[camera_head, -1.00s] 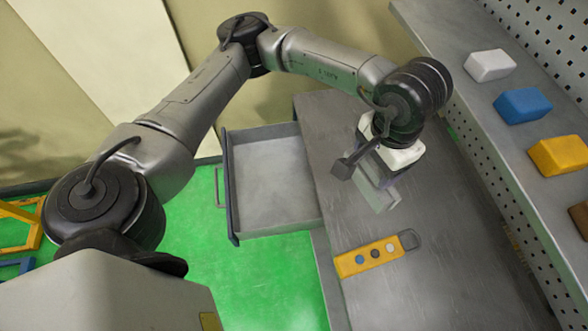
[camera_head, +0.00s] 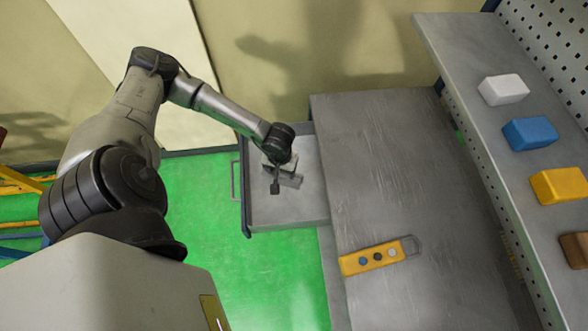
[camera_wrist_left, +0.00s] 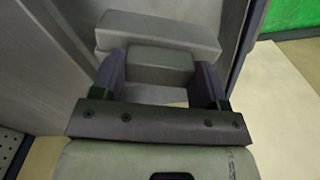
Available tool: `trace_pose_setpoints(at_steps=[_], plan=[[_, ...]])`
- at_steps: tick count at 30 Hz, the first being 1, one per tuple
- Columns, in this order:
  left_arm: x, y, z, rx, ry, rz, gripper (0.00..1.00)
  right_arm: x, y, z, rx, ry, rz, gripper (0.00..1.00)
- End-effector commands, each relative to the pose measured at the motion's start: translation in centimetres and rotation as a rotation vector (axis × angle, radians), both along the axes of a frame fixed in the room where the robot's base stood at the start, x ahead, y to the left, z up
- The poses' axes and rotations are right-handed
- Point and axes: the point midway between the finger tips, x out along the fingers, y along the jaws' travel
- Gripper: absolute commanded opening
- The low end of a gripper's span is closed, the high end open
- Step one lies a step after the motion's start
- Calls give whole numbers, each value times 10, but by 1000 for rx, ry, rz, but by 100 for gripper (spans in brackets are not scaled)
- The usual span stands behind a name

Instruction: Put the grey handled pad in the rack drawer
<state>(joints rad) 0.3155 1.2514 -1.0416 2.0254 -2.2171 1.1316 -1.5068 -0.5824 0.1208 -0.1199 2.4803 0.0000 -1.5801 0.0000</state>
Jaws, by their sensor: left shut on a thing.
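The rack drawer (camera_head: 285,212) is pulled open at the left side of the grey worktop, over the green floor. My left gripper (camera_head: 281,172) points down over the drawer, within its outline in the head view. In the left wrist view the gripper (camera_wrist_left: 163,88) is shut on the block-like handle of the grey handled pad (camera_wrist_left: 155,34), whose wider body lies beyond the fingers. The pad shows only partly in the head view (camera_head: 291,180). I cannot tell whether it touches the drawer floor. My right gripper is not in view.
White (camera_head: 504,90), blue (camera_head: 531,132), yellow (camera_head: 559,185) and brown (camera_head: 575,249) blocks stand on the right shelf. The wall is behind the drawer.

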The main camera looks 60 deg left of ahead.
Motion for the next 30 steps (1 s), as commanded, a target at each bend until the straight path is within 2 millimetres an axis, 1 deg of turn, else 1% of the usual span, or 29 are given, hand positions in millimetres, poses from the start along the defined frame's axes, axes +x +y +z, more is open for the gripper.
trace_pose_setpoints(at_steps=[1, 3, 6, 9, 13, 21, 24, 30], plan=[[7, 11, -6, -1, -2, 54, 11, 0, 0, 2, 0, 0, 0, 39], [18, 23, -14, -2, -4, 123, 11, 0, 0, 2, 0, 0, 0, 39], [34, 35, -22, -4, -4, 214, 11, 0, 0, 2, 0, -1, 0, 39], [50, 42, -27, -5, -4, 291, 11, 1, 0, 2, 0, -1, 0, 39], [64, 43, -32, -6, -4, 368, 11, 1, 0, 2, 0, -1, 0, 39], [67, 42, -71, -4, 1, 405, 11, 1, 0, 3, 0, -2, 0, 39], [67, 42, -81, -5, -1, 403, 11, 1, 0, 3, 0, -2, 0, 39], [67, 42, -94, -5, -1, 403, 11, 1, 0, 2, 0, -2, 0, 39]])
